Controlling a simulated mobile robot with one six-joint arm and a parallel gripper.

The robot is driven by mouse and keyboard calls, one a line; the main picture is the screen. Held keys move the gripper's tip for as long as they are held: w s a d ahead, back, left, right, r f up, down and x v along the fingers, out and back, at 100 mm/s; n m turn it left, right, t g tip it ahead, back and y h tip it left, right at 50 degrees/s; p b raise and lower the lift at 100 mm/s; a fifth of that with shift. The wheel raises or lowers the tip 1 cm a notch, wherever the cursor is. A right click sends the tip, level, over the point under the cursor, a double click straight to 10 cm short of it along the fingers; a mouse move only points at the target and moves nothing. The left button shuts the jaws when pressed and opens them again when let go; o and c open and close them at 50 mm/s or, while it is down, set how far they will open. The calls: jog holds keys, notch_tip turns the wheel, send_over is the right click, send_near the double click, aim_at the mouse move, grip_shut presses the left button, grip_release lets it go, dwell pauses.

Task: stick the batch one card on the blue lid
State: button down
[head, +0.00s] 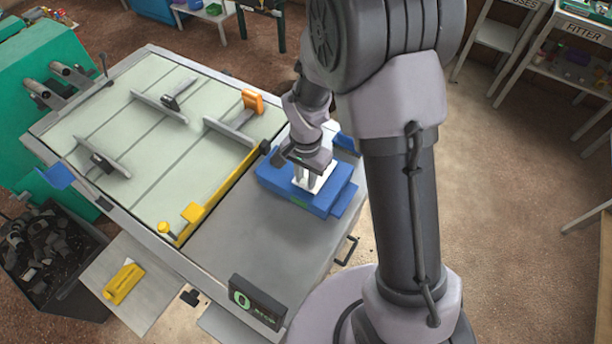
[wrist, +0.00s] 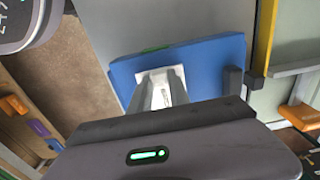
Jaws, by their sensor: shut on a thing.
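A white card (head: 318,180) is between the fingers of my gripper (head: 306,181), over the top of a blue lid (head: 275,180) on the grey part of the bench. In the wrist view the card (wrist: 178,77) shows beyond the fingers of my gripper (wrist: 163,98), against the blue lid (wrist: 212,62). The card bears small dark print that I cannot read. The gripper is shut on the card. I cannot tell whether the card touches the lid. The fingers hide part of the card.
A yellow bar (head: 222,194) edges the pale panel left of the lid. A small box with a green display (head: 257,300) stands at the bench's front. A yellow tool (head: 123,284) lies on a side plate. Grey bench top (head: 245,240) in front of the lid is clear.

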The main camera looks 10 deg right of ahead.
jog(key=shift+f+b, duration=0.7)
jog(key=shift+b, duration=0.2)
dwell(1.7)
jog(key=c, duration=1.1)
grip_release()
jog(key=shift+c, duration=0.2)
jog(key=shift+r, duration=0.1)
notch_tip(320, 180, up, 17)
jog(key=p, duration=0.4)
jog(key=s+f+n+t+y+b, duration=0.1)
jog(key=s+f+n+t+b, duration=0.1)
jog(key=s+b, duration=0.6)
jog(key=s+f+n+t+y+b, duration=0.1)
jog(key=s+f+n+t+b, duration=0.1)
jog(key=s+b, duration=0.7)
jog(key=shift+a+f+n+t+b, duration=0.3)
jog(key=shift+f+t+b, duration=0.35)
jog(key=shift+t, duration=0.25)
